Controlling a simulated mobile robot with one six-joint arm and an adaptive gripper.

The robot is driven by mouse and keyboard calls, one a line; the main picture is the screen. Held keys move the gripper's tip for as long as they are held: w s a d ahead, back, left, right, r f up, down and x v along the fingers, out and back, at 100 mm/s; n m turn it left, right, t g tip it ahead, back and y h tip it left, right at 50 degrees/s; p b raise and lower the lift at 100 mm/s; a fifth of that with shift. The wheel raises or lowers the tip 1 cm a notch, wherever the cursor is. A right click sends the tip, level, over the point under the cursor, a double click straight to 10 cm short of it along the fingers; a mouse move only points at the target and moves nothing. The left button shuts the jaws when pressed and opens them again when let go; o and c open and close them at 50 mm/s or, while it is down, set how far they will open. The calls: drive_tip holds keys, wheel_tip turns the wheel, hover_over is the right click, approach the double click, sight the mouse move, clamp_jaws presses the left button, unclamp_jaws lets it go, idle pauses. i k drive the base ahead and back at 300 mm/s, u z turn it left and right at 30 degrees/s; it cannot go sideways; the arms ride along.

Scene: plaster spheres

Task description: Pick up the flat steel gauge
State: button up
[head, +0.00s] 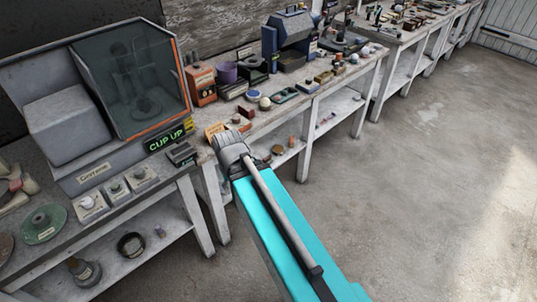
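I cannot make out the flat steel gauge for certain among the many small items on the workbench (60,160). My arm reaches in from the bottom right, with a turquoise part and a grey rounded joint near the bench's front edge. The joint covers a bit of the bench edge. I cannot make out my gripper's fingers or anything held in them.
A grey cabinet with a clear, orange-edged window (146,82) and a green "CUP UP" display (165,140) stands at the left. An orange box (202,85), a purple tub (224,72) and a blue-grey machine (289,38) stand behind. Open concrete floor (420,170) lies at the right.

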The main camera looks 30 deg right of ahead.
sight(268, 159)
drive_tip(key=z, duration=0.5)
drive_tip(key=i, duration=0.8)
drive_tip(key=z, duration=0.7)
